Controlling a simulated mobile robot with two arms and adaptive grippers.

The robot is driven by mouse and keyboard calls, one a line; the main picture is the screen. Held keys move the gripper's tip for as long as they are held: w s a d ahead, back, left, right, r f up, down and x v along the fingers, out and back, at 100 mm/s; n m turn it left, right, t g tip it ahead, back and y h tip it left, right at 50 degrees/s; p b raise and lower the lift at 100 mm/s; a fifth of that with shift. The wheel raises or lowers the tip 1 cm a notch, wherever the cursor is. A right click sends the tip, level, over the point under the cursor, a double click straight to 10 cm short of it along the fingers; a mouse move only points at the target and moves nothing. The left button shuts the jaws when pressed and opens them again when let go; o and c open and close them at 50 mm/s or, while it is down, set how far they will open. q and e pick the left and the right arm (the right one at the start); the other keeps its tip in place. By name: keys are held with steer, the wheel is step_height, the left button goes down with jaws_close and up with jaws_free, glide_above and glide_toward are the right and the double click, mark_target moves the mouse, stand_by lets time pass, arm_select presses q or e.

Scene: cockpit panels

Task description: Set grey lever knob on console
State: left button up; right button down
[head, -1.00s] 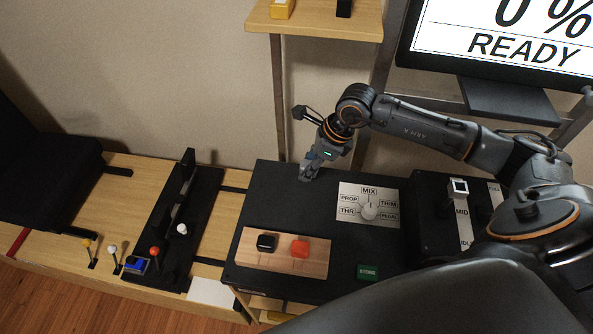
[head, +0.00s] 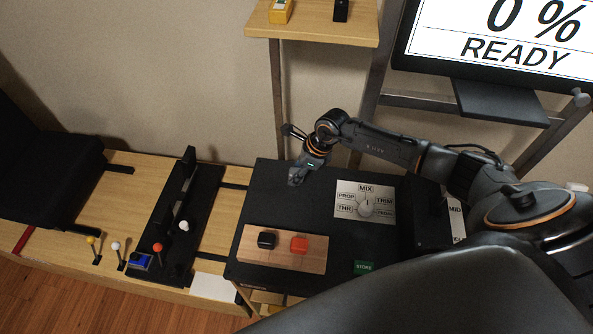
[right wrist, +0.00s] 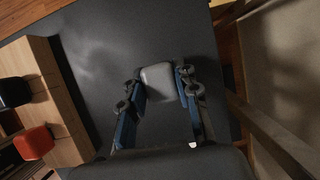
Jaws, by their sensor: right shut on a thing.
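My right gripper (head: 297,179) is over the far left part of the black console (head: 265,205) in the head view, pointing down. In the right wrist view the gripper (right wrist: 160,82) is shut on a grey knob (right wrist: 158,84), a rounded block between its two blue-sided fingers. The dark console top lies below it; I cannot tell how much gap there is. In the head view the knob is hardly told apart from the fingertips. My left gripper is not in view.
A wooden board (head: 246,248) with a black knob (head: 267,240) and an orange-red knob (head: 299,244) lies at the console's front. A labelled white dial plate (head: 345,205) and a green STORE label (head: 364,267) are to the right. A black lever unit (head: 178,215) stands left.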

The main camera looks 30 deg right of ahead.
steer(key=shift+f, duration=0.15)
steer(key=c, duration=1.4)
jaws_free()
steer(key=o, duration=0.4)
steer(key=shift+r, duration=0.3)
steer(key=shift+b+v, duration=1.15)
steer(key=shift+v, duration=4.7)
